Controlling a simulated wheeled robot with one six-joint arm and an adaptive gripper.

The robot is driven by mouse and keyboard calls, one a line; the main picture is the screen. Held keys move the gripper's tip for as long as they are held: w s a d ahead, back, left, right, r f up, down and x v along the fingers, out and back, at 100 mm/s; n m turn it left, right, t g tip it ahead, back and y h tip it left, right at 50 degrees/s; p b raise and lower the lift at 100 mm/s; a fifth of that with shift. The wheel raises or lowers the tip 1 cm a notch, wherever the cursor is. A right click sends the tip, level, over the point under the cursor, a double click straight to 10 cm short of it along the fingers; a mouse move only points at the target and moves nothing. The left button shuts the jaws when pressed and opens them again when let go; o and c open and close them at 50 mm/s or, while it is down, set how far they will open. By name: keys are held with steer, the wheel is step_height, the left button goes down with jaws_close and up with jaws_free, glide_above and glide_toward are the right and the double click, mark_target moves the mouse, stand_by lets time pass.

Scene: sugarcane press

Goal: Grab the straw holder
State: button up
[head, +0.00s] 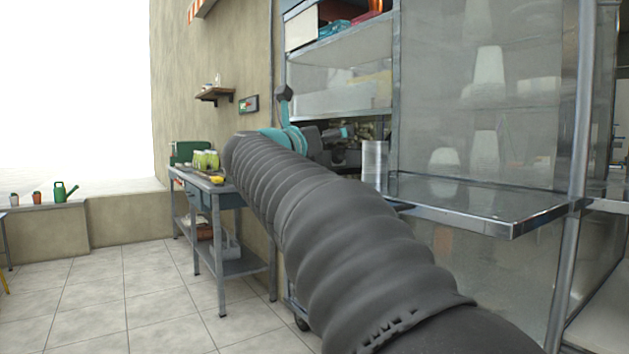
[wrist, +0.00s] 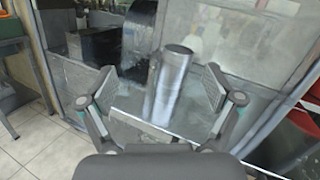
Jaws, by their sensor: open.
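The straw holder looks like a plain silvery metal cylinder (head: 375,161), standing upright at the left end of a metal shelf in the head view. It also shows in the wrist view (wrist: 171,82), where it appears between my two fingers. My gripper (wrist: 156,80) is open, with one finger to each side of the cylinder and a visible gap on both sides. In the head view my gripper (head: 342,134) is just left of the cylinder, partly hidden by my arm. I cannot tell how far the cylinder is from the fingers in depth. No straws are visible.
The metal shelf (head: 480,203) extends right, bare, in front of glass panels (head: 490,90). A metal post (head: 572,200) stands at its right. The tiled floor (head: 100,300) at left is clear.

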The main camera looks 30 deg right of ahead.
mark_target(368, 147)
steer(key=d+f+m+g, duration=0.1)
steer(key=d, duration=0.2)
steer(key=w+d+f+m+g, duration=0.1)
steer(key=d, duration=0.2)
steer(key=d+m+g, duration=0.1)
steer(key=d+m, duration=0.1)
steer(key=d, duration=0.1)
steer(key=shift+w+d+f, duration=0.2)
steer(key=shift+w+f, duration=0.05)
steer(key=shift+f, duration=0.15)
steer(key=shift+p+x, duration=0.35)
steer(key=shift+x, duration=2.6)
steer(key=shift+s+r, duration=0.15)
steer(key=shift+s, duration=0.05)
jaws_close()
